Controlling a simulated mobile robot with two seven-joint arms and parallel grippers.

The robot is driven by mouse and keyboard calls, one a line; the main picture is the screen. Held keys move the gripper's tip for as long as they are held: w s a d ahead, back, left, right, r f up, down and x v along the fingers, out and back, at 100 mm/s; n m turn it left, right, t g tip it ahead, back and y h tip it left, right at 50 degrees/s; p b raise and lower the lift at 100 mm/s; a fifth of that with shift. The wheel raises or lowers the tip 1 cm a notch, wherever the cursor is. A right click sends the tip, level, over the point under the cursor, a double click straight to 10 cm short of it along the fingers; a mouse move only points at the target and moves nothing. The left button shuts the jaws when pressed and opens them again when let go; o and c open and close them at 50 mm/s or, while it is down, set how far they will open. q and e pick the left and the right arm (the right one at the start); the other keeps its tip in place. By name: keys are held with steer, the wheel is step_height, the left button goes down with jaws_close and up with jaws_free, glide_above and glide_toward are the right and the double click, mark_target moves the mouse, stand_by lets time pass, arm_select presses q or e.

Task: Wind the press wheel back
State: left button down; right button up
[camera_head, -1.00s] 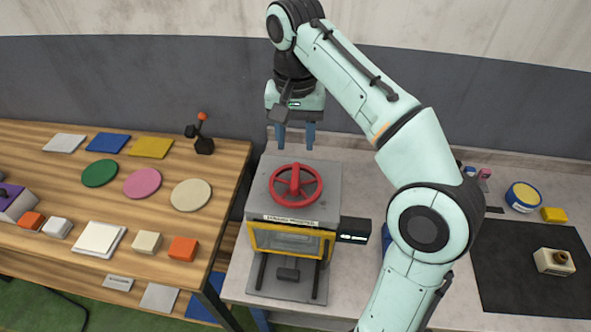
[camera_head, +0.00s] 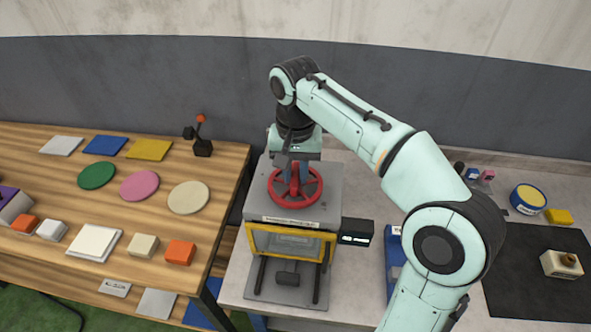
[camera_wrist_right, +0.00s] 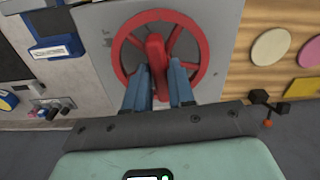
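The red press wheel (camera_head: 274,194) lies on top of the grey press (camera_head: 332,190), with a raised red bar across its middle. In the right wrist view the wheel (camera_wrist_right: 122,47) and its bar (camera_wrist_right: 156,58) face the camera. My right gripper (camera_head: 295,178) has come down from above at the wheel. Its two blue fingers stand on either side of the raised bar, apart from each other; the wrist view shows the bar between the fingertips (camera_wrist_right: 159,75). Whether either finger touches the bar is unclear. My left gripper is not in view.
The press has a yellow-framed window (camera_head: 290,241) and a dark box (camera_head: 356,232) on its right side. A wooden table (camera_head: 150,215) with coloured discs and blocks stands left. A black mat (camera_head: 520,300) and a yellow-topped tin (camera_head: 528,198) lie right.

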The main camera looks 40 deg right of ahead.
jaws_close()
